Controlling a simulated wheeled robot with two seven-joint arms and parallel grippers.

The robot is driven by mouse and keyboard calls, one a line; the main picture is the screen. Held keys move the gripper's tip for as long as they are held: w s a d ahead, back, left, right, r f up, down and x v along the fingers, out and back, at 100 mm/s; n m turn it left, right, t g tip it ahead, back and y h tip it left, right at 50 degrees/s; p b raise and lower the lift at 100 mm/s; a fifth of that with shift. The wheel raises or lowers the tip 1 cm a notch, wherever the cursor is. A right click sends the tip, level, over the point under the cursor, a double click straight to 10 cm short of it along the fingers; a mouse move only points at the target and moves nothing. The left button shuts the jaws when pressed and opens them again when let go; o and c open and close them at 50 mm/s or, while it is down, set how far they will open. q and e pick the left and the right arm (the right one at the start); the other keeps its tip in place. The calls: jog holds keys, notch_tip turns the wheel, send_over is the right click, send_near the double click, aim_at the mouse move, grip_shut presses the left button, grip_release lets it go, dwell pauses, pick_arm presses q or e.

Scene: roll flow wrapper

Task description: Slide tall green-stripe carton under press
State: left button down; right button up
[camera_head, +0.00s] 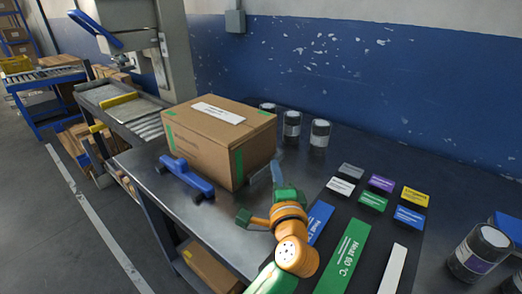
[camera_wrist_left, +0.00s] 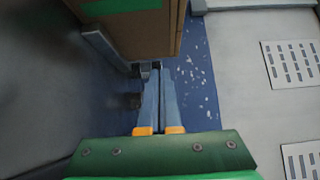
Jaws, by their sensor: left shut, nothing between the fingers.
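The tall brown carton (camera_head: 203,147) with green stripes and a white label stands upright on the dark workbench (camera_head: 150,165), in front of the press (camera_head: 140,30) and its roller bed (camera_head: 148,125). My left gripper (camera_head: 268,175) is shut and empty, low beside the carton's right-hand face. In the left wrist view, the shut fingers (camera_wrist_left: 159,98) point toward the carton (camera_wrist_left: 135,35), which shows only in part at the top. I cannot tell whether the fingertips touch it. My right gripper is in neither view.
A blue bar with dark feet (camera_head: 187,178) lies at the carton's left front. Several dark cans (camera_head: 319,133) stand behind and right of it. Coloured labels (camera_head: 375,200) cover the right bench. The blue wall (camera_head: 340,80) bounds the back.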

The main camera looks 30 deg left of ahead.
aim_at(258, 141)
pick_arm(q)
jog(key=shift+w+a+p, duration=0.2)
jog(key=shift+w+a, duration=0.6)
jog(key=shift+a, duration=0.55)
jog(key=shift+w+a+p, duration=0.15)
jog(key=shift+w+a, duration=0.7)
jog(key=shift+a, duration=0.5)
jog(key=shift+w+a+p, duration=0.2)
jog(key=shift+w+a, duration=0.6)
jog(key=shift+a, duration=0.55)
